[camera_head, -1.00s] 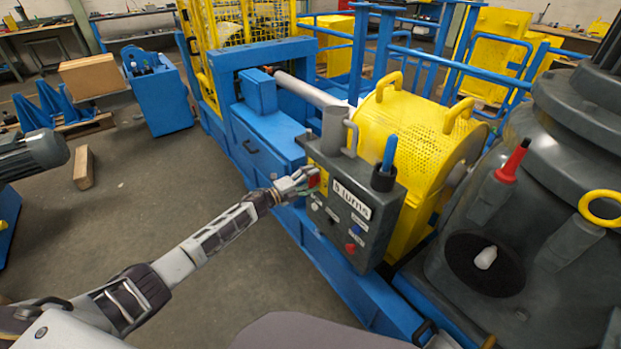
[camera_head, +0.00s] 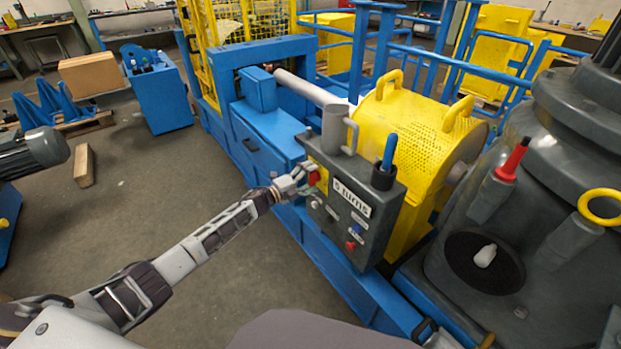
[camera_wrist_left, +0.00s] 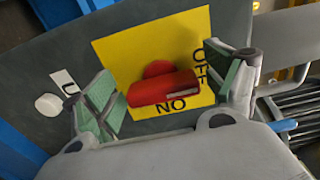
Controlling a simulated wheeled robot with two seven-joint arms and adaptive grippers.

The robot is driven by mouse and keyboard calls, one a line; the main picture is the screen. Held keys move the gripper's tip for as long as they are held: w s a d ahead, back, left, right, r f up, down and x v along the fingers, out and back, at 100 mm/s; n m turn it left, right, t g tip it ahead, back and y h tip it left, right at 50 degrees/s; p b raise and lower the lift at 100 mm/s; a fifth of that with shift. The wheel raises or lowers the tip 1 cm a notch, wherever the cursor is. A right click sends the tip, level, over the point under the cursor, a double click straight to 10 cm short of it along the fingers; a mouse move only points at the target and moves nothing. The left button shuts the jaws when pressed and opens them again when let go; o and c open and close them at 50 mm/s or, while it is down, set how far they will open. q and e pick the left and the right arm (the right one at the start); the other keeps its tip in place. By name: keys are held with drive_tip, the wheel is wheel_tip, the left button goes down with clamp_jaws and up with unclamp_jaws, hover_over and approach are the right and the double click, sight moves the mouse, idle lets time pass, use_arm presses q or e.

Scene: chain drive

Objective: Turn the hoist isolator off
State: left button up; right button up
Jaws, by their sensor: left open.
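The isolator's red handle (camera_wrist_left: 165,88) sits on a yellow plate (camera_wrist_left: 128,52) in the left wrist view. OFF is printed by its right end and ON below it. The handle lies roughly crosswise, its pale stripe at the right end, by OFF. My left gripper (camera_wrist_left: 172,92) is open, its green-padded fingers on either side of the handle; I cannot tell whether they touch it. In the head view the left gripper (camera_head: 302,178) is at the left edge of the grey control box (camera_head: 372,245), beside the red handle (camera_head: 314,177). My right gripper is out of view.
The box also carries a sign, a red button (camera_head: 350,246) and a blue-handled tool (camera_head: 389,152) in a holder. Behind it stand a perforated yellow guard (camera_head: 420,140) and a blue machine frame (camera_head: 262,125). Open floor (camera_head: 225,290) lies in front.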

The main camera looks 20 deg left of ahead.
use_arm(q)
drive_tip(key=v, duration=1.2)
idle(0.7)
idle(0.6)
